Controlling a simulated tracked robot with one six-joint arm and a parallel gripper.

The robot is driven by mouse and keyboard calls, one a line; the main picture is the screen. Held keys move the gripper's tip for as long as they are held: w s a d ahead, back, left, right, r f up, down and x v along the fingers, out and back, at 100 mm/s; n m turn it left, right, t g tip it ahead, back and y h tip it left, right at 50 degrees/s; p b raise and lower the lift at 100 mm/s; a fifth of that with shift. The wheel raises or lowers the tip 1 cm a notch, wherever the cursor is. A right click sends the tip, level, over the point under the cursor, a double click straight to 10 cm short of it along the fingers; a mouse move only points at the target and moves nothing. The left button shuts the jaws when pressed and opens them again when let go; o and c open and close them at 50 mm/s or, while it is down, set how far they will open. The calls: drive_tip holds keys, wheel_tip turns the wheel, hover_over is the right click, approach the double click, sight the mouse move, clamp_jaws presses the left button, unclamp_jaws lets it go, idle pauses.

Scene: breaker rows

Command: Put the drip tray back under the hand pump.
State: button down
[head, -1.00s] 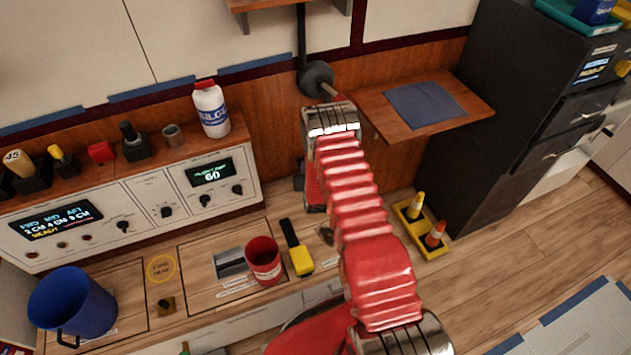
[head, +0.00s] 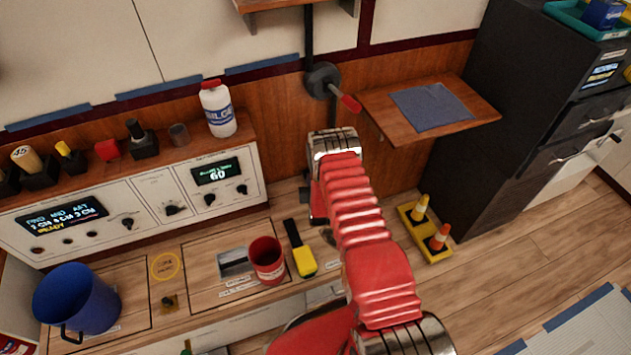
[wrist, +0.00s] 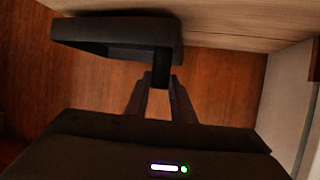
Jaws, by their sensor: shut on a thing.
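The drip tray (wrist: 115,32) is a dark, shallow box with a short tab, at the upper left of the wrist view. My gripper (wrist: 160,88) is shut on that tab, with the tray just beyond its fingertips. In the head view my own arm hides the gripper and most of what it holds; a small dark part shows left of the arm, and I cannot tell which it is. The hand pump (head: 322,80) is a dark round body on a black pipe at the wooden wall, with a red-ended lever, above my arm's end.
A wooden shelf (head: 478,108) with a blue cloth juts out right of the pump. The counter holds a red mug (head: 267,262), a yellow-black tool (head: 303,258) and a blue bucket (head: 75,302). Small cones (head: 438,238) stand on a yellow base near the dark cabinet (head: 500,130).

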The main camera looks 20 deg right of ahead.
drive_tip(key=shift+f, duration=0.8)
drive_tip(key=c, duration=1.5)
unclamp_jaws()
drive_tip(key=shift+f, duration=0.1)
drive_tip(key=v, duration=1.2)
drive_tip(key=shift+a, duration=0.1)
